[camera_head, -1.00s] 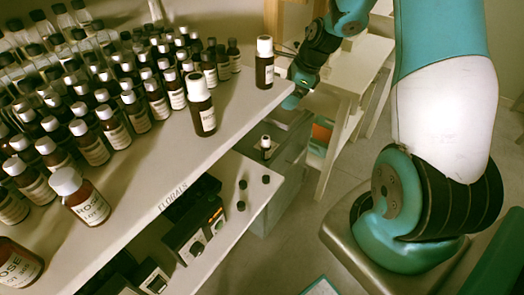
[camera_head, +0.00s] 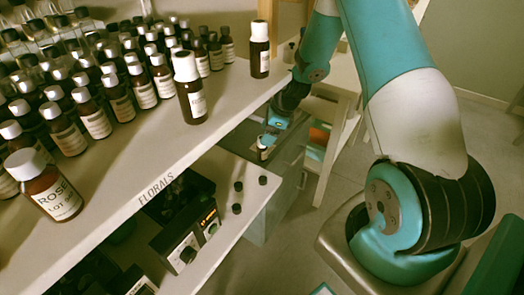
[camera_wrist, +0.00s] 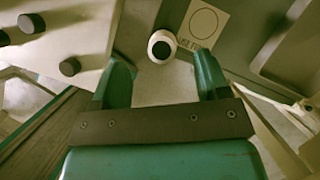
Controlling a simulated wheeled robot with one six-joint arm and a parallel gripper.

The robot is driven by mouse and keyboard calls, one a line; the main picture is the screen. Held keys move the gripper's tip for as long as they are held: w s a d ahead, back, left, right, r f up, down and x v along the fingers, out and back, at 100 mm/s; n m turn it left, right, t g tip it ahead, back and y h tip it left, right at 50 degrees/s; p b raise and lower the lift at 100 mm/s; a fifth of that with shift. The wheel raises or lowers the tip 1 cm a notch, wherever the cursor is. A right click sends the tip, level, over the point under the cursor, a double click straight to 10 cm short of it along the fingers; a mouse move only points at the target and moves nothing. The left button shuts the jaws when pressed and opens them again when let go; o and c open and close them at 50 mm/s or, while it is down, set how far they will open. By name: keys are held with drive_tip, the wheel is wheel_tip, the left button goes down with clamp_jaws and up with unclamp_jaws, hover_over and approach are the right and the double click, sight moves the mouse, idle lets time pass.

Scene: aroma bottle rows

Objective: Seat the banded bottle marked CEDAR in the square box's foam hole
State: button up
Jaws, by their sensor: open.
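My gripper (camera_head: 281,120) is at the end of the arm beyond the shelf's right edge. In the wrist view its two green fingers (camera_wrist: 163,75) are spread apart with nothing between the tips. A small bottle (camera_head: 263,148) with a pale top stands below it on a grey surface. In the wrist view a round white top with a dark centre (camera_wrist: 161,46), apparently this bottle's, lies just past the finger gap, apart from both fingers. Its label cannot be read. I cannot make out the word CEDAR, a square box or a foam hole.
Many brown bottles crowd the shelf (camera_head: 165,160) marked FLORALS; one in front reads ROSE (camera_head: 52,193). Two bottles (camera_head: 190,95) (camera_head: 260,58) stand near its edge. Small dark caps (camera_head: 238,186) lie on the lower shelf. A pale card with a circle (camera_wrist: 204,22) lies beside the white top.

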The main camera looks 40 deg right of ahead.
sight(262, 149)
drive_tip(key=x, duration=0.6)
drive_tip(key=shift+w+f, duration=0.25)
drive_tip(key=shift+w, duration=0.05)
drive_tip(key=shift+c, duration=0.3)
drive_tip(key=c, duration=1.1)
drive_tip(key=shift+r, duration=0.1)
